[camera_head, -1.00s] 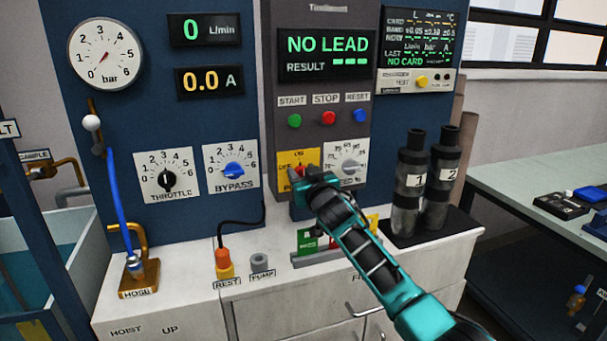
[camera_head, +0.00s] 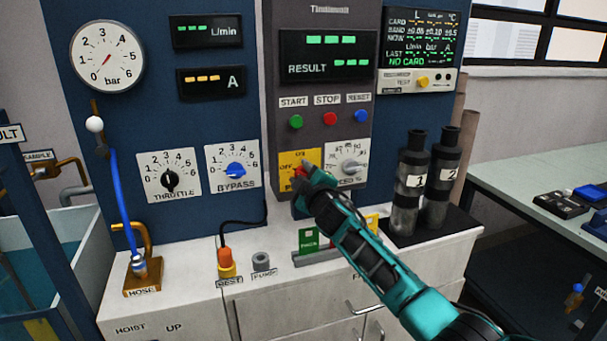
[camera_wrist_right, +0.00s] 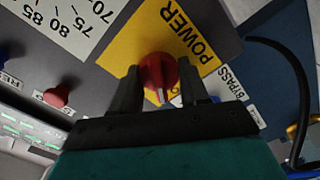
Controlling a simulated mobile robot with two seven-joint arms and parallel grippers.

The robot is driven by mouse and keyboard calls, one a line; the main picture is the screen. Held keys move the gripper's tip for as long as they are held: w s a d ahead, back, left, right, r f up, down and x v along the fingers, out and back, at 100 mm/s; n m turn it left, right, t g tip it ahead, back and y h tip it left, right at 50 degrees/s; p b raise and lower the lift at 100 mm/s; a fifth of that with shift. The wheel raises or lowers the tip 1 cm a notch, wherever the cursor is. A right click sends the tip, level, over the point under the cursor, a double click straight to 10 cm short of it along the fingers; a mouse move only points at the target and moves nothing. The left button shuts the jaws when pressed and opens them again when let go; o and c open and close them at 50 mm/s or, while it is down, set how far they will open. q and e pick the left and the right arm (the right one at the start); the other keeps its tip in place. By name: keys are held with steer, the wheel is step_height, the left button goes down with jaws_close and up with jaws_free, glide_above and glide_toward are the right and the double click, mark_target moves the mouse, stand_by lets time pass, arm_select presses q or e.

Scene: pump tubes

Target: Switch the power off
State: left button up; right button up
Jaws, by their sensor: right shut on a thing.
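The red power knob (camera_wrist_right: 158,70) sits on a yellow plate marked POWER (camera_wrist_right: 170,30) on the grey control panel. My right gripper (camera_wrist_right: 166,88) has a dark finger on each side of the knob and is shut on it. The knob's white pointer mark faces the gripper in the wrist view. In the head view my right gripper (camera_head: 304,178) is at the yellow plate (camera_head: 286,157) and covers much of it. The result display (camera_head: 327,54) and the flow and current displays (camera_head: 207,82) show only dashes. My left gripper is not in view.
A speed dial (camera_head: 349,167) is just right of the gripper. Start, stop and reset buttons (camera_head: 328,118) are above. Two numbered dark cylinders (camera_head: 411,183) stand on the counter to the right. The bypass dial (camera_head: 234,168) is to the left.

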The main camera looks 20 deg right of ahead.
steer(key=n, duration=0.5)
steer(key=shift+f+n+p, duration=0.2)
steer(key=shift+n+p, duration=0.1)
steer(key=shift+n, duration=0.4)
steer(key=o, duration=1)
steer(key=shift+o, duration=0.2)
steer(key=shift+s, duration=0.4)
steer(key=s+p, duration=0.1)
steer(key=s, duration=1.1)
steer(key=shift+d, duration=0.2)
